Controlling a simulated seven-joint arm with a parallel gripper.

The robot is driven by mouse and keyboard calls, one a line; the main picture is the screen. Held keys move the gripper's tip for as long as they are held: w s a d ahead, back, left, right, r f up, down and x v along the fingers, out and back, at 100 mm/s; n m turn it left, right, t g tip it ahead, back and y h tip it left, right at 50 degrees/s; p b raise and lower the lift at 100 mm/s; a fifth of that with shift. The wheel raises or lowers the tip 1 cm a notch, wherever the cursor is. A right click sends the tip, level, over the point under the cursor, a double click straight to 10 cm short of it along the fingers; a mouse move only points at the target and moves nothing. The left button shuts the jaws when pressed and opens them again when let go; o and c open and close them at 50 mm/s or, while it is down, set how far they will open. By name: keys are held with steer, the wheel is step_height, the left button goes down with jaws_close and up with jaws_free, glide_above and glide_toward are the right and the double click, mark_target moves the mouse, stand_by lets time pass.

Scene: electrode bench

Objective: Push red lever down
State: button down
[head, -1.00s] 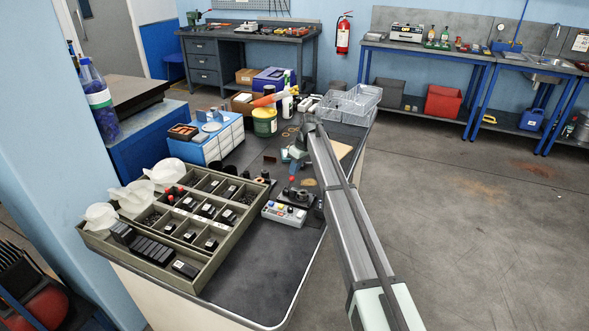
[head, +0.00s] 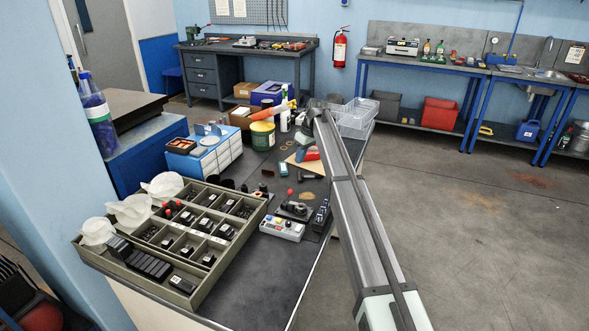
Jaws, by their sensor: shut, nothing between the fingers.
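The red lever (head: 290,191) shows as a small red knob on a thin stem. It stands up from a dark base (head: 294,209) on the bench, left of my arm. It looks raised, but its exact angle is too small to tell. My arm reaches from the lower right up to the middle of the picture. Its far end is beyond the lever. I cannot make out my gripper's fingers; they seem hidden behind my own arm. Nothing of mine is seen touching the lever.
A light control box with coloured buttons (head: 282,229) stands just in front of the lever base. A black device (head: 321,214) is close on its right. A compartment tray (head: 262,205) fills the left. The front bench top is clear.

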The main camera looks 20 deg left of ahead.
steer(key=shift+w+d+r, duration=0.2)
steer(key=shift+w+r, duration=0.2)
steer(key=shift+r, duration=0.1)
steer(key=shift+w+d+r, duration=0.15)
steer(key=shift+w+r, duration=0.25)
steer(key=shift+r, duration=0.05)
steer(key=shift+s, duration=0.1)
